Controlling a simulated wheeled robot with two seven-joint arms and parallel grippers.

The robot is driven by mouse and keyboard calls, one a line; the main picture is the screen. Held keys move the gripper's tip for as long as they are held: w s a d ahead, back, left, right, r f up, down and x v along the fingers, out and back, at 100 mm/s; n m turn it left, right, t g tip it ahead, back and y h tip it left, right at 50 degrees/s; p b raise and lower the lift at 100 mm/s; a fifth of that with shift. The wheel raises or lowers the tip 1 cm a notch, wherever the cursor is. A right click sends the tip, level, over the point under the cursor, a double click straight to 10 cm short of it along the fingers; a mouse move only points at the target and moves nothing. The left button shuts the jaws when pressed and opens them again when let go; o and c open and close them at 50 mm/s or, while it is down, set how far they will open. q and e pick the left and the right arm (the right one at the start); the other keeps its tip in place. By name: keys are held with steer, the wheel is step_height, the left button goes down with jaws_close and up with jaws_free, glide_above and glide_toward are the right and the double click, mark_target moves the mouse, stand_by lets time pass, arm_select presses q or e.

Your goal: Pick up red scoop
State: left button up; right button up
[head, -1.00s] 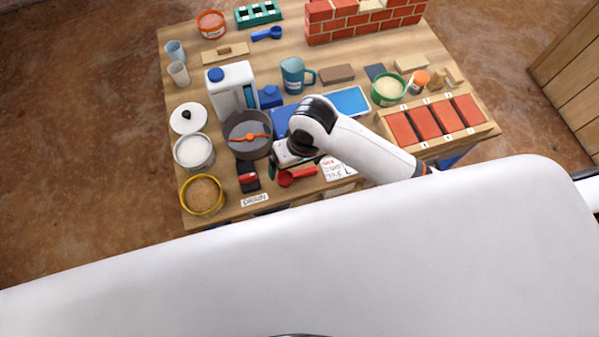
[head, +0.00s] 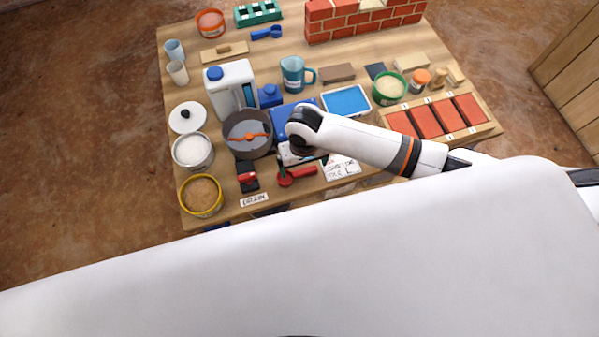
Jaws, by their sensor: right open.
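The red scoop (head: 299,173) lies near the front edge of the wooden table, its round bowl to the left and its handle pointing right. My right gripper (head: 281,166) is at the scoop's bowl end, with its dark fingers pointing down over or beside the bowl. It is open. I cannot tell whether the fingers touch the scoop. My right wrist and forearm come in from the right and hide part of the table behind. My left gripper is not in view.
A grey pan (head: 247,133) with an orange tool stands left of the gripper. A red and black object (head: 247,177) lies just left of the scoop. A written card (head: 341,168) lies right of it. A blue scoop (head: 267,33) lies at the back.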

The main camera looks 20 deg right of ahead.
mark_target(304, 171)
steer(key=shift+d+f, duration=0.1)
steer(key=shift+f, duration=1.45)
steer(key=shift+c, duration=0.4)
steer(key=c, duration=0.9)
steer(key=shift+r, duration=0.1)
step_height(304, 171, up, 10)
steer(key=p, duration=0.1)
